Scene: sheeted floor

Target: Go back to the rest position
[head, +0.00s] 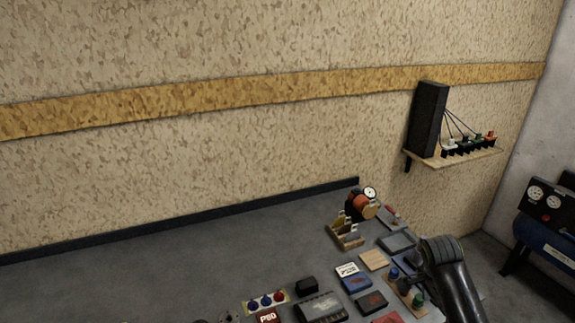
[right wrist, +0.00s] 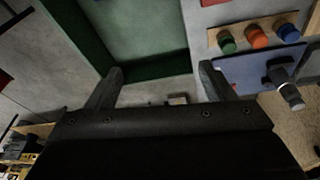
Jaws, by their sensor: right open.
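My right gripper (right wrist: 160,84) shows in the right wrist view with its two fingers spread wide apart. The gap between the fingertips holds nothing. Beyond it lies a dark green framed panel or tray (right wrist: 140,28). My left gripper is in neither view.
In the wrist view, green, orange and blue knobs (right wrist: 257,36) sit on a wooden strip near a blue plate (right wrist: 240,70). In the head view, a wall shelf (head: 465,156) carries a black box.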

